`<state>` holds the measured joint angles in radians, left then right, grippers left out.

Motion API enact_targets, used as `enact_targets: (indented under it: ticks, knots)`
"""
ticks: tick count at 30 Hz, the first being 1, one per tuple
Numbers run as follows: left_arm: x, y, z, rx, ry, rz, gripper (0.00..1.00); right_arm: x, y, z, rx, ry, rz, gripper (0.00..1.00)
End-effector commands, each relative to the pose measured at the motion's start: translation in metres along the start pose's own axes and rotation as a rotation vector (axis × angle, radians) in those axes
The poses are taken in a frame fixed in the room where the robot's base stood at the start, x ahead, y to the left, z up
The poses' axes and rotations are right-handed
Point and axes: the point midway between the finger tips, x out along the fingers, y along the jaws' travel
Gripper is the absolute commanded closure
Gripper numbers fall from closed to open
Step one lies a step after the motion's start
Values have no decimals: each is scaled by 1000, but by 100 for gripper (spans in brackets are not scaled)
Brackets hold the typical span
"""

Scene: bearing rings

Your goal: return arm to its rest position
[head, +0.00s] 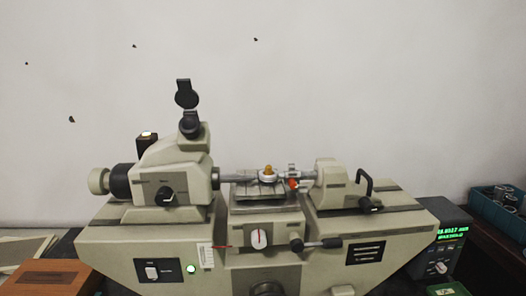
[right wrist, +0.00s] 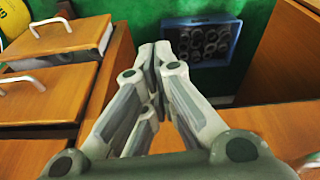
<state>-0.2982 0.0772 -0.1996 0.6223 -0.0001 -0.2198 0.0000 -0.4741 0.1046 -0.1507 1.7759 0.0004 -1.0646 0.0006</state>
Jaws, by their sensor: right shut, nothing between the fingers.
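My right gripper (right wrist: 162,50) shows in the right wrist view with its fingers closed together and nothing between them. It points toward a green surface beside a blue crate. Neither gripper shows in the head view, and my left gripper is in no view. In the head view, a pale grey measuring machine (head: 335,225) stands in front of a white wall. A small brass-and-white piece (head: 267,173) sits on the machine's middle stage, between its two horizontal spindles. I cannot tell exactly what that piece is.
A blue crate (right wrist: 236,58) of grey rings lies beyond my right fingertips. Wooden boxes with white handles (right wrist: 58,38) stand at left, and a wooden panel (right wrist: 292,50) stands at right. In the head view, a digital readout (head: 452,232) and a dark bin (head: 497,212) are at right.

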Motion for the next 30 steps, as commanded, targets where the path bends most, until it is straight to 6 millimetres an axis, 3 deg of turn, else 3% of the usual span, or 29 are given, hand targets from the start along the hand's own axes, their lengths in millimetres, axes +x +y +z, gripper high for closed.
enact_targets:
  ticks: [1,6,15,22,26,30]
  knots:
    - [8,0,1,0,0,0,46,28,-1,13,-2,-15,-1,100]
    - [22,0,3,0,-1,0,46,95,-4,56,-8,-44,-4,100]
    - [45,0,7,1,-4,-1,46,187,-8,152,-20,-95,-9,100]
    - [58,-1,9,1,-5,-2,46,224,-8,221,-28,-125,-12,100]
    - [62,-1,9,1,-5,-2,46,231,-8,242,-31,-133,-12,100]
    - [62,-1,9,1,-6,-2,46,232,-8,250,-32,-135,-12,100]
